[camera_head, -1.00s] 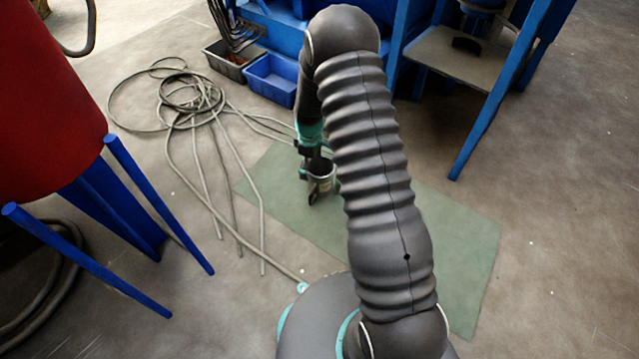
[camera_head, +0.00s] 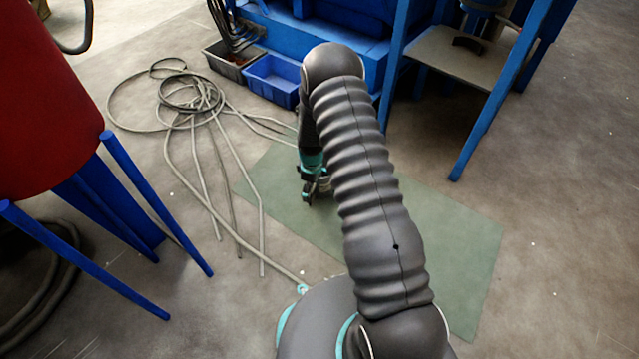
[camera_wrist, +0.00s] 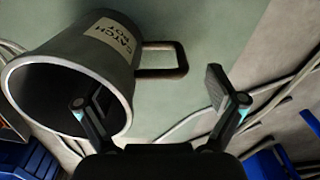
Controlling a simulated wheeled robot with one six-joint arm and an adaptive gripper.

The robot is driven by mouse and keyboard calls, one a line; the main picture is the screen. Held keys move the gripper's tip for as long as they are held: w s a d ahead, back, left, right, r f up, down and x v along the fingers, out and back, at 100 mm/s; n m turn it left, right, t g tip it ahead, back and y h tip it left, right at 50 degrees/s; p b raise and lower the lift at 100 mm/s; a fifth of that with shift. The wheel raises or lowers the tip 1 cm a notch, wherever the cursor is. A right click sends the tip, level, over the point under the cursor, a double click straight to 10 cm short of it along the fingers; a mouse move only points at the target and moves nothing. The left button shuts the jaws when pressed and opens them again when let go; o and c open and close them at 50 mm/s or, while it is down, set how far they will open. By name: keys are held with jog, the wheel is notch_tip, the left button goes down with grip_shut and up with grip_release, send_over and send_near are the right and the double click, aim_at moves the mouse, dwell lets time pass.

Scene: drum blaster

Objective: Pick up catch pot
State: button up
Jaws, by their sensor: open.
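The catch pot (camera_wrist: 92,57) is a grey metal can with a cream "CATCH POT" label and a brown loop handle (camera_wrist: 163,60) on its right side. It fills the upper left of the wrist view, its dark mouth facing the camera. My gripper (camera_wrist: 155,88) is open. Its left finger overlaps the pot's mouth in the picture; whether it is inside the rim cannot be told. The right finger is beyond the handle, so the handle appears between the fingers, with no grip on it. In the head view my gripper (camera_head: 311,190) is low over the green mat (camera_head: 440,220) and largely hides the pot.
Loose grey hoses (camera_head: 200,100) lie left of the mat. A blue bin (camera_head: 271,80) and a grey bin (camera_head: 232,60) stand behind, by a blue frame (camera_head: 480,110). A red drum (camera_head: 45,110) on blue legs stands at left. The mat's right side is clear.

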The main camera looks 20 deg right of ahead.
notch_tip(320, 180, down, 2)
jog(key=shift+f, duration=0.15)
grip_shut()
dwell(0.3)
